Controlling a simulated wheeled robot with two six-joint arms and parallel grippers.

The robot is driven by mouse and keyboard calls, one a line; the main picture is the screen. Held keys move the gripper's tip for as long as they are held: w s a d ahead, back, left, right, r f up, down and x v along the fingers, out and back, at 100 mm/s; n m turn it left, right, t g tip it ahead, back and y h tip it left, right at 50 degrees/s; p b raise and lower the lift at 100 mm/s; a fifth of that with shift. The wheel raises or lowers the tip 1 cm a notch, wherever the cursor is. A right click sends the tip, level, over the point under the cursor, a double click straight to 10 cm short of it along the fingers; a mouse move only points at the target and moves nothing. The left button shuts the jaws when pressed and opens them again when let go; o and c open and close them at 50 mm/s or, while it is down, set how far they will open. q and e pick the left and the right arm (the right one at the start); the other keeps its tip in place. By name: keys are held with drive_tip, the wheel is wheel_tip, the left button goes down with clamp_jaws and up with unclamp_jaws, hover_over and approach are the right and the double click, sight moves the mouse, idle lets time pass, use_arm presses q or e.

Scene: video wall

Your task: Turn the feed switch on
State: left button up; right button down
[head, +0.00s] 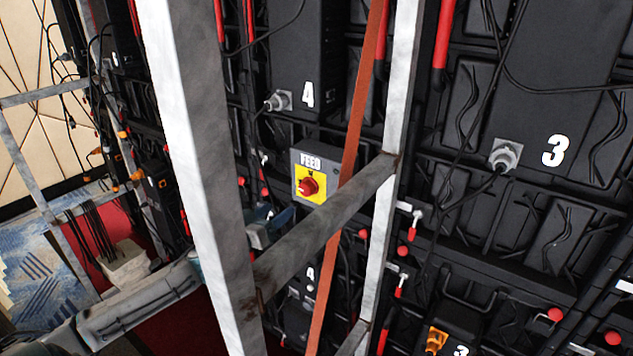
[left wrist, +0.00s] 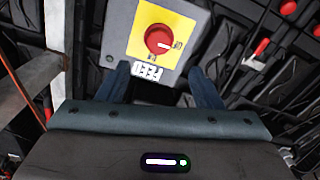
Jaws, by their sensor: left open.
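The feed switch is a red round knob (head: 309,186) on a yellow plate, on a grey box (head: 332,166) labelled FEED. The knob also shows in the left wrist view (left wrist: 159,40), where the box appears upside down. There its white mark points right, to small lettering that looks like OFF. My left gripper (head: 268,226) is behind the metal frame, left of and below the box, partly hidden by a post. In the left wrist view its fingers (left wrist: 159,70) are open and empty, apart on either side of the FEED label, short of the knob. My right gripper is not in view.
A grey metal frame with an upright post (head: 190,150) and a crossbar (head: 325,222) stands before the wall. An orange strap (head: 350,135) runs beside the box. Black panels carry cables, plugs (head: 505,155) and red-tipped latches. A narrow gap separates frame and wall.

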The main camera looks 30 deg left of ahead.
sight(304, 191)
use_arm(q)
drive_tip(key=shift+w+d+p, duration=0.15)
drive_tip(key=shift+w+d, duration=0.05)
drive_tip(key=shift+w, duration=1.55)
drive_tip(key=shift+w+d+p, duration=0.15)
drive_tip(key=shift+w+p, duration=0.05)
drive_tip(key=shift+w, duration=1.55)
drive_tip(key=shift+w+d+p, duration=0.15)
drive_tip(key=shift+w+d, duration=0.05)
drive_tip(key=shift+w, duration=1.55)
drive_tip(key=c, duration=1)
